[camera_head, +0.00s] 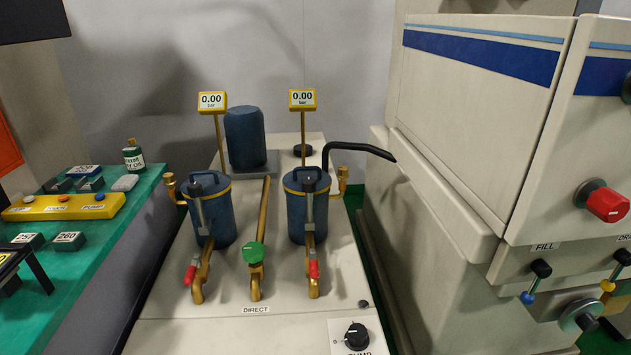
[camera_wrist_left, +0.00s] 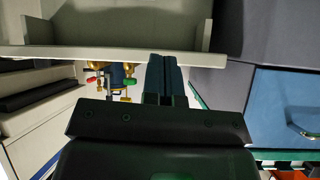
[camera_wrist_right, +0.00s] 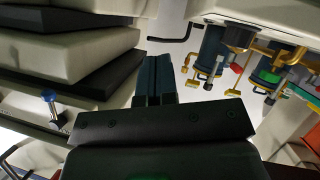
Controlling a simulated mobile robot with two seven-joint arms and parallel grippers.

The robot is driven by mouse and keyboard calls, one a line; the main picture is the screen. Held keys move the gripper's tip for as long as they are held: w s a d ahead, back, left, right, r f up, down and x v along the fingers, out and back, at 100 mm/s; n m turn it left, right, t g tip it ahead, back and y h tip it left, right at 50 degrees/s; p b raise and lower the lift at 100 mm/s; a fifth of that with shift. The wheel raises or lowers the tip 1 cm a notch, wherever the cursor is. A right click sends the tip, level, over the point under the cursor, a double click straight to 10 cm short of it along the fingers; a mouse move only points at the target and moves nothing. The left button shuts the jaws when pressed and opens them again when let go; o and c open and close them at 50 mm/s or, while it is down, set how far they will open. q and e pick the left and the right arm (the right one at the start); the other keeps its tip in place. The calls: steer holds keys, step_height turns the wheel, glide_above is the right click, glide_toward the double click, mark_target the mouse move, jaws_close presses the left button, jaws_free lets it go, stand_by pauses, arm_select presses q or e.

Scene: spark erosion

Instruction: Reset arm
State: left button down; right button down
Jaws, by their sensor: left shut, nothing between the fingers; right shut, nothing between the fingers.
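In the left wrist view my left gripper (camera_wrist_left: 166,75) is shut, its two dark fingers side by side with nothing between them. In the right wrist view my right gripper (camera_wrist_right: 152,75) is also shut and empty. Neither gripper shows in the head view. The filter unit stands in the middle of the head view, with a left blue canister (camera_head: 207,208) and a right blue canister (camera_head: 303,210). Both gauges, left (camera_head: 212,101) and right (camera_head: 302,98), read 0.00 bar. A green-handled valve (camera_head: 254,253) sits between two red-handled valves (camera_head: 190,272), (camera_head: 314,270).
A large beige machine (camera_head: 480,110) with a red knob (camera_head: 607,204) and a FILL valve (camera_head: 535,280) stands on the right. A green bench (camera_head: 95,235) on the left carries a yellow button box (camera_head: 62,207), labelled blocks and a bottle (camera_head: 133,157). A black pump knob (camera_head: 356,336) is in front.

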steer(key=s+d+f+g+y+p, duration=0.1)
steer(key=s+d+f, duration=0.1)
steer(key=s, duration=0.6)
steer(key=s+d+f+m+g+p, duration=0.1)
steer(key=s+d, duration=0.3)
steer(key=s, duration=0.5)
steer(key=shift+s+d+f+m+y+p, duration=0.15)
steer(key=shift+f+m+y+p, duration=0.2)
steer(key=shift+p, duration=0.3)
